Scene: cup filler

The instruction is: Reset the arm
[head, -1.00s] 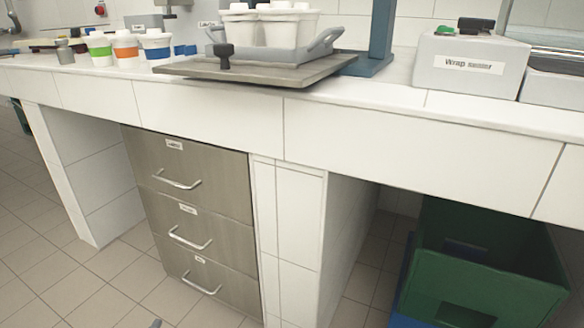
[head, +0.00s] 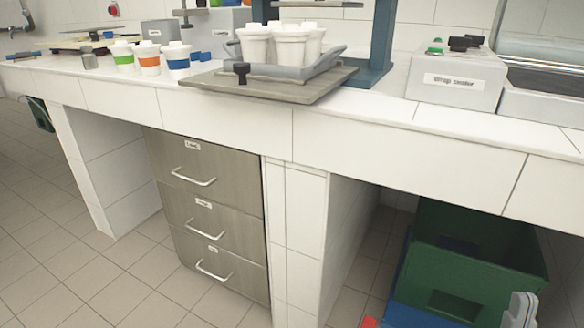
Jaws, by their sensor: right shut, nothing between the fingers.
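My right gripper (head: 520,310) shows only in part at the bottom right edge, in front of the green crate (head: 480,262). It is shut and empty, and the rest of it is cut off by the frame. My left gripper is out of view.
The white tiled counter (head: 350,135) crosses the view. It bears a grey tray of white cups (head: 290,45) on a metal plate, several colour-banded cups (head: 148,58) and the wrap sealer (head: 455,80). Below are a drawer cabinet (head: 210,215), a blue crate (head: 410,315) and open floor (head: 60,260) at left.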

